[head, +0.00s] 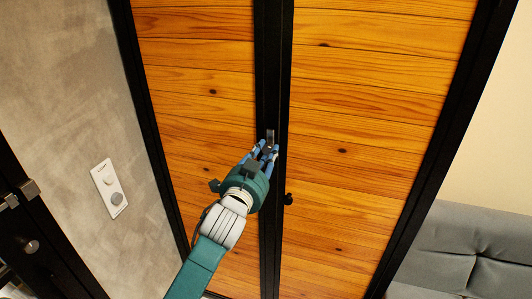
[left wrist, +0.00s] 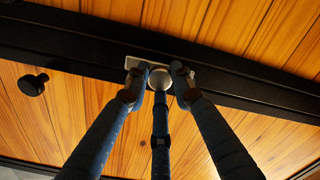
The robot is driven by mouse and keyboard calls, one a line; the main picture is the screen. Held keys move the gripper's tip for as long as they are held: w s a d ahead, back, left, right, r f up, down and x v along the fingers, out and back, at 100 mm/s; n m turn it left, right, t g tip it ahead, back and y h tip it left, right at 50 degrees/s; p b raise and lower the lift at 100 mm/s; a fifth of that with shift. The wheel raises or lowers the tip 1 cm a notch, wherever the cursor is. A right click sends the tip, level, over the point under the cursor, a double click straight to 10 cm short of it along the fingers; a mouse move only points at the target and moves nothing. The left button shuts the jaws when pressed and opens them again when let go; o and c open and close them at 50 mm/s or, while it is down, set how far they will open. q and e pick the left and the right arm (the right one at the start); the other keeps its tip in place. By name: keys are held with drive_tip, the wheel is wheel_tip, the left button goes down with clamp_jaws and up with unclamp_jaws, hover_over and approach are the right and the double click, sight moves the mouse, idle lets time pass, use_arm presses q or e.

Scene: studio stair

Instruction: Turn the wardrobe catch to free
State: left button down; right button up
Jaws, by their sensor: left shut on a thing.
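The wardrobe (head: 360,125) has wooden plank doors in black frames, with a black strip down the middle. The wardrobe catch (head: 270,136) is a small metal piece on that strip. In the left wrist view the catch (left wrist: 160,77) shows a pale plate and a round metal part. My left gripper (head: 266,150) is at the catch, its blue fingers shut around the round part. The fingers hide some of the catch, and I cannot tell which way it is turned. My right gripper is not in view.
A black knob (head: 289,199) is on the right door just below the catch; it also shows in the left wrist view (left wrist: 33,84). A white wall plate (head: 109,188) is on the grey wall at left. A grey sofa (head: 465,250) stands at right.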

use_arm(q)
drive_tip(key=shift+f, duration=0.15)
drive_tip(key=c, duration=1.5)
unclamp_jaws()
drive_tip(key=shift+a, duration=0.1)
drive_tip(key=shift+o, duration=0.2)
drive_tip(key=v, duration=1.2)
